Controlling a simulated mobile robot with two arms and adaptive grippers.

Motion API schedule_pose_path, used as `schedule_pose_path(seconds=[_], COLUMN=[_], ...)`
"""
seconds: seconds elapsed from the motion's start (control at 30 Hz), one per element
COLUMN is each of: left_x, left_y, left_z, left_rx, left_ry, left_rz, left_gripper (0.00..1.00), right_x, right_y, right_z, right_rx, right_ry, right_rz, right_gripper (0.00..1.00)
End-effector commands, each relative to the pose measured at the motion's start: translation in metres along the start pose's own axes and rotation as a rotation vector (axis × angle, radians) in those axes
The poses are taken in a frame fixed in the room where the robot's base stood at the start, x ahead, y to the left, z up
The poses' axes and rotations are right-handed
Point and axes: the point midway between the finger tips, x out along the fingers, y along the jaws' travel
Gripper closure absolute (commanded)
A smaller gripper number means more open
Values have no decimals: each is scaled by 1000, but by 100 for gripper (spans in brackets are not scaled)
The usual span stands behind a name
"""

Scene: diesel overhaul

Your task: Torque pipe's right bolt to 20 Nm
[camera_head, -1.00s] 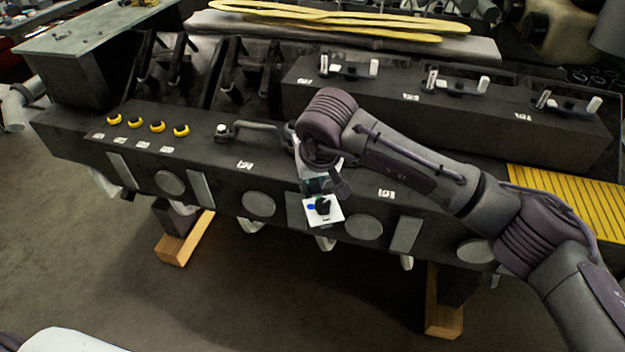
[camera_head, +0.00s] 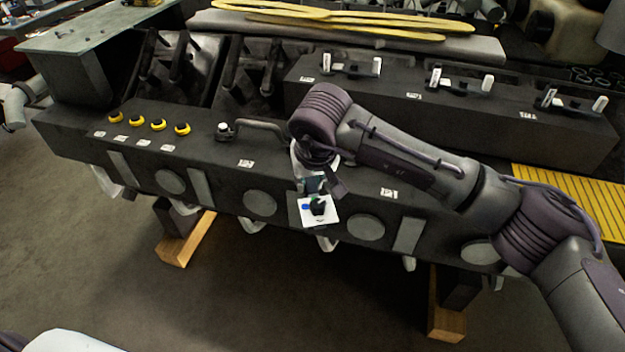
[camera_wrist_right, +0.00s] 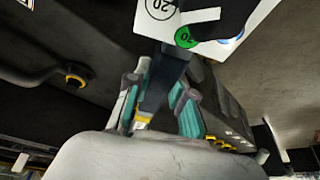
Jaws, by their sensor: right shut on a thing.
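The pipe (camera_head: 262,125) is a dark bent tube on top of the long dark engine block (camera_head: 215,160). Its left end has a fitting with a white top (camera_head: 224,130). Its right end and right bolt are hidden behind my right wrist in the head view. My right gripper (camera_head: 316,187) points down at the block's front edge, shut on a dark tool (camera_wrist_right: 172,72). A bent tube with a yellow ring (camera_wrist_right: 75,80) also shows there. My left gripper is out of view.
Several yellow-ringed plugs (camera_head: 158,125) stand left of the pipe. A raised dark block with white-ended clamps (camera_head: 440,105) lies behind my arm. A yellow slatted panel (camera_head: 570,200) is at right. The floor (camera_head: 300,300) in front is clear.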

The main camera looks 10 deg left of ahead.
Motion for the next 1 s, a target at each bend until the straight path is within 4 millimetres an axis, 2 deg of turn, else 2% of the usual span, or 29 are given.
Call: schedule_pose_path(seconds=[0.03, 0.13, 1.0], left_x=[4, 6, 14], left_y=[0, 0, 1], left_z=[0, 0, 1], left_rx=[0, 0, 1], left_ry=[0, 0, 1], left_rz=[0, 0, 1], left_gripper=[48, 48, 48], right_x=[2, 1, -1], right_y=[-8, -11, -21], right_z=[3, 2, 0], right_rx=[-9, -3, 51], right_ry=[-3, -2, 1], right_rz=[-9, -7, 10], right_gripper=[100, 100, 100])
